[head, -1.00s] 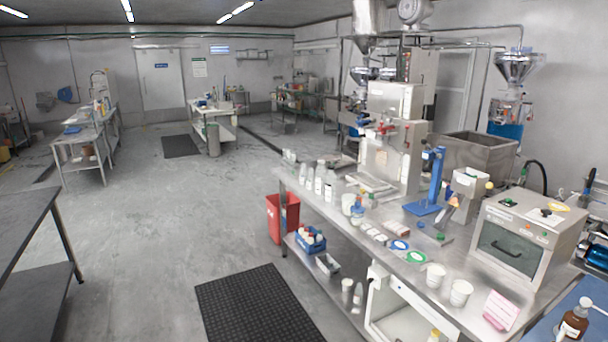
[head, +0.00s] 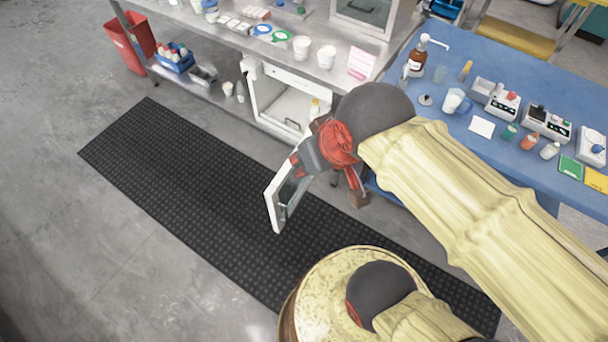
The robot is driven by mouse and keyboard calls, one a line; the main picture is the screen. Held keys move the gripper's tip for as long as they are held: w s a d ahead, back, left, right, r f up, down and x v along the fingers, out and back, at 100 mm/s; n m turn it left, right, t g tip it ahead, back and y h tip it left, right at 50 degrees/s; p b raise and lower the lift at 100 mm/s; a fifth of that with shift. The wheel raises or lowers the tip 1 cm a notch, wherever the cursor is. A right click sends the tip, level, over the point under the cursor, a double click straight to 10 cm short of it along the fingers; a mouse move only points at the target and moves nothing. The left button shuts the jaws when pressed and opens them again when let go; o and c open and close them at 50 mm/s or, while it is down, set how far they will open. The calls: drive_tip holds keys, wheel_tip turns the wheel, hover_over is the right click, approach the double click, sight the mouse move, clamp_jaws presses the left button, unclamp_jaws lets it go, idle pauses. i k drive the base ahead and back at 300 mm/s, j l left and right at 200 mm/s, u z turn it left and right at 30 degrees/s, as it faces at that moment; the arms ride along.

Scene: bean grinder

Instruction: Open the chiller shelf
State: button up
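The chiller, a white box-like unit (head: 256,98) under the steel bench, stands open at the front. A pale shelf or floor (head: 285,116) shows inside it. A white panel with a dark inner part (head: 275,207) stands out in front of the unit. It looks like the swung-open door, but its joint with the unit is hidden behind my wrist. My gripper (head: 303,164), dark grey with red at the wrist, is at this panel's upper right side and overlaps it. Whether the fingers touch or hold the panel cannot be told.
The steel bench (head: 225,32) carries cups and lids. A blue bench (head: 500,60) with bottles and instruments is at right. The black floor mat (head: 190,175) is clear at left.

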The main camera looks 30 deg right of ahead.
sight(291, 111)
drive_tip(key=i+j+z, duration=0.25)
drive_tip(key=i, duration=0.2)
drive_tip(key=i+j+z, duration=0.3)
drive_tip(key=i+j, duration=0.05)
drive_tip(key=j, duration=0.1)
